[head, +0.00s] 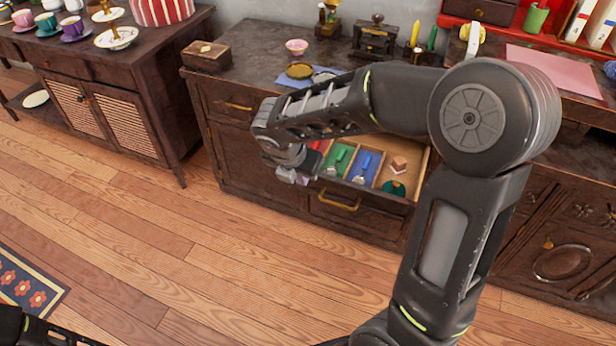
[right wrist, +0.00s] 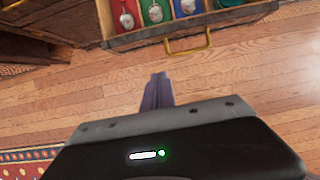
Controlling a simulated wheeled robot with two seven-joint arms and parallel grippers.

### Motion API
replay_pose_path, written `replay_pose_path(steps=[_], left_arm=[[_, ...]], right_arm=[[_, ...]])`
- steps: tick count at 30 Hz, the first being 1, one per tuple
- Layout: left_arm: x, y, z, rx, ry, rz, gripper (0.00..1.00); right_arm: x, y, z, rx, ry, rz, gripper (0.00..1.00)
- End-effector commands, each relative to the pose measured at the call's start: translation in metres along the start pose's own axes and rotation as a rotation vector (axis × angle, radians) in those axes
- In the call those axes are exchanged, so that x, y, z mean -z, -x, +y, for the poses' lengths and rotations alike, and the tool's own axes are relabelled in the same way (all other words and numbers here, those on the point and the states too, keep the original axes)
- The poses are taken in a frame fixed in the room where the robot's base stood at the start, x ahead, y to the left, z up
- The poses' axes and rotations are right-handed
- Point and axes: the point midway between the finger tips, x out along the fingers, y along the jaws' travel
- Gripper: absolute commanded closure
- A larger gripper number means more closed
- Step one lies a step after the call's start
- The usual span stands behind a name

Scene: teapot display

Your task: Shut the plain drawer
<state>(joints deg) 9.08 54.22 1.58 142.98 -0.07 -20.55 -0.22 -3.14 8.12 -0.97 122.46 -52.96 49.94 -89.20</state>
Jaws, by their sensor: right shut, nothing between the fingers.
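The open drawer (head: 372,200) sticks out of the dark wooden cabinet, below its top. It has a plain wooden front with a brass handle (head: 340,203) and coloured compartments holding small items. In the right wrist view the drawer (right wrist: 140,38) lies at the top, its handle (right wrist: 188,42) facing the floor side. My right gripper (head: 291,178) is shut and empty, near the drawer's left front corner in the head view. In the right wrist view its fingers (right wrist: 157,92) appear below the handle, apart from it. My right arm hides part of the drawer and cabinet. My left gripper is out of view.
Another drawer (head: 237,105) at the left of the cabinet is shut. The cabinet top holds a wooden box (head: 206,54), a pink bowl (head: 297,46) and a grinder (head: 374,38). A sideboard (head: 110,110) stands left. The wooden floor (head: 200,250) in front is clear.

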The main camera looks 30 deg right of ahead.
Motion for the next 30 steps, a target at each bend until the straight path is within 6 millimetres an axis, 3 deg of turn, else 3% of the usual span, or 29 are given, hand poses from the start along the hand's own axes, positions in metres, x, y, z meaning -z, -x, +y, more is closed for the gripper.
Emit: replay_pose_path(steps=[5, 18, 24, 30], left_arm=[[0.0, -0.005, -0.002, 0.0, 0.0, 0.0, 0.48], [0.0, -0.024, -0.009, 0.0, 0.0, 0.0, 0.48], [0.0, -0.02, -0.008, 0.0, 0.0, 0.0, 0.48], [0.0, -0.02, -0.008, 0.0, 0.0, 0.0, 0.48]], right_arm=[[0.001, -0.02, 0.0, 0.002, 0.001, 0.001, 1.0], [-0.001, -0.102, -0.001, 0.003, -0.002, 0.002, 1.0], [-0.029, -0.109, 0.0, 0.0, -0.003, 0.0, 1.0], [-0.037, -0.111, 0.0, -0.001, -0.001, 0.0, 1.0]])
